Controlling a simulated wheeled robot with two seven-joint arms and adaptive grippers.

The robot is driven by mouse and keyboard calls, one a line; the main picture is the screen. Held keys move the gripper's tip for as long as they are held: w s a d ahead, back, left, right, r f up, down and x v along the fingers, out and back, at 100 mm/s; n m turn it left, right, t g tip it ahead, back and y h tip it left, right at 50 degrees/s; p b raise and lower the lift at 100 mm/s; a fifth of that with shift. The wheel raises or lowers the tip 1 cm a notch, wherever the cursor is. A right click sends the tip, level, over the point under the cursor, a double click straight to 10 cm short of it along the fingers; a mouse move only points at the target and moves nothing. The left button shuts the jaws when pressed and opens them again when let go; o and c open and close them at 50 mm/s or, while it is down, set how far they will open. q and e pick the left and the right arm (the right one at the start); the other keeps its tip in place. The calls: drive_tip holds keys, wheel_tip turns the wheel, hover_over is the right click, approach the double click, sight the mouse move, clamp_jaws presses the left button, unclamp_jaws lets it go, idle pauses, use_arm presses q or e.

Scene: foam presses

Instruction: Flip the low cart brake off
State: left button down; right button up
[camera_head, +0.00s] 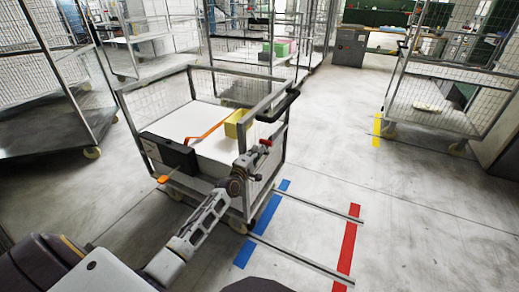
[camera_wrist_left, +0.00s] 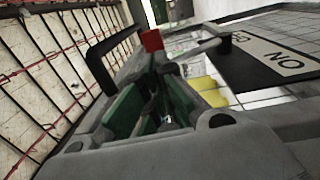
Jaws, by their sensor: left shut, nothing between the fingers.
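The low cart (camera_head: 199,129) stands in the middle of the head view, with mesh sides, a white deck and a black handle (camera_head: 284,105) at its right end. A small red piece (camera_head: 265,142), which looks like the brake lever's end, shows at that side. In the left wrist view the red piece (camera_wrist_left: 152,40) is just beyond my fingertips, near a grey rod (camera_wrist_left: 200,48). My left gripper (camera_head: 248,158) is shut and empty beside the cart's right end; its fingers (camera_wrist_left: 155,75) fill the middle of the wrist view. I cannot tell whether it touches the red piece.
Blue (camera_head: 263,225) and red (camera_head: 347,240) floor stripes lie at right.

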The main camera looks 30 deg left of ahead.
use_arm(q)
drive_tip(key=w, duration=0.2)
drive_tip(key=shift+w+r, duration=0.1)
drive_tip(key=shift+w, duration=0.2)
use_arm(e)
drive_tip(key=shift+w+a+r, duration=0.35)
drive_tip(key=shift+w+r, duration=0.3)
drive_tip(key=shift+r, duration=0.1)
drive_tip(key=shift+s, duration=0.2)
use_arm(q)
drive_tip(key=shift+r, duration=0.1)
